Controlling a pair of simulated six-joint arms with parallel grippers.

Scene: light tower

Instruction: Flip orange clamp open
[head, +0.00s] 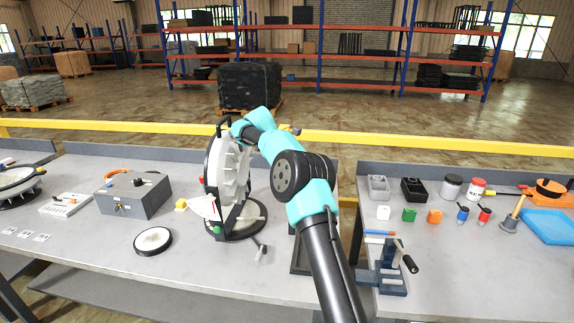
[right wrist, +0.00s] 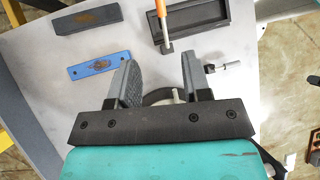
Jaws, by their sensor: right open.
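An orange handle (right wrist: 160,8) with a metal shaft and a dark end lies over a dark rectangular tray in the right wrist view. I cannot tell whether it is the orange clamp. My right gripper (right wrist: 158,62) is open and empty, with its fingers pointing toward the grey table. A dark round part with a light middle (right wrist: 166,95) shows between and behind the fingers. In the head view, my right arm reaches to the upright white finned disc (head: 232,170) on a black stand; the gripper's fingers are hidden there. My left gripper is not in view.
A grey box (head: 133,195) with an orange curved handle stands left of the finned disc. A flat round disc (head: 153,241) lies in front. A vise (head: 382,278) stands at the right table's edge. A blue plate (right wrist: 98,66) shows beside my gripper.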

